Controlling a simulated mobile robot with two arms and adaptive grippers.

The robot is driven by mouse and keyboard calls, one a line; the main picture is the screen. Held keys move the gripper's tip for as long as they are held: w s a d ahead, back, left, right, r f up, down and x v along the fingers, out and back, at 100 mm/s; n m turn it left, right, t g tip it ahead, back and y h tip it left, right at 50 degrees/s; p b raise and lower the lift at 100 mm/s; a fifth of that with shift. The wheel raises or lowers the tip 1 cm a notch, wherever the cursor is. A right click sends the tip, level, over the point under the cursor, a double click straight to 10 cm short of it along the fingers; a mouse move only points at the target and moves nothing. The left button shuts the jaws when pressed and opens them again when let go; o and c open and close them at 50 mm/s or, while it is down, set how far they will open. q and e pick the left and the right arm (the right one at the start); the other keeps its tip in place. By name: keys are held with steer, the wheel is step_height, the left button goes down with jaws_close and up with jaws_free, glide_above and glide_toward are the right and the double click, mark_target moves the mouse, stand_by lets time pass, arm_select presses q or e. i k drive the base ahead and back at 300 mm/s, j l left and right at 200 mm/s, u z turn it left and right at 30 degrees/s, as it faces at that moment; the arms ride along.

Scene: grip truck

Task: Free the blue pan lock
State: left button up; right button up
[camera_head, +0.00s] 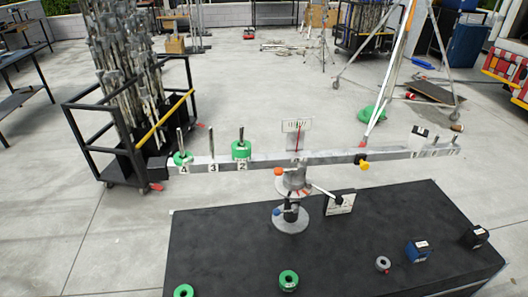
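A grey balance stands on the black table. Its round base (291,222) carries a post with a small blue part (277,211) low on its left side, which may be the blue pan lock; it is too small to tell its state. An orange knob (278,171) sits higher on the left of the post. The long beam (325,157) looks nearly level, slightly higher at the right. Green rings sit on it at the pegs marked 4 (182,158) and 2 (241,149). Neither of my grippers is in view.
The black table (235,245) holds green rings (288,280) at the front, a grey ring (382,263), a blue block (418,251) and a black block (474,237). A cart of metal rods (130,130) stands left. The floor behind is mostly free.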

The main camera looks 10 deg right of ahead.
mark_target(276, 212)
steer(key=j+z, duration=0.1)
steer(key=z, duration=0.25)
steer(key=j+z, duration=0.1)
steer(key=z, duration=0.25)
steer(key=j+z, duration=0.1)
steer(key=z, duration=0.2)
steer(key=j+z, duration=0.2)
steer(key=j, duration=0.2)
steer(key=k+j+z, duration=0.2)
steer(key=j, duration=0.15)
steer(key=j+z, duration=0.2)
steer(key=j, duration=0.15)
steer(key=k+j+z, duration=0.2)
steer(key=j, duration=0.15)
steer(key=k+j, duration=0.15)
steer(key=j, duration=0.15)
steer(key=k+j, duration=0.15)
steer(key=j, duration=0.15)
steer(key=k+j, duration=0.15)
steer(key=j+z, duration=0.05)
steer(key=j, duration=0.1)
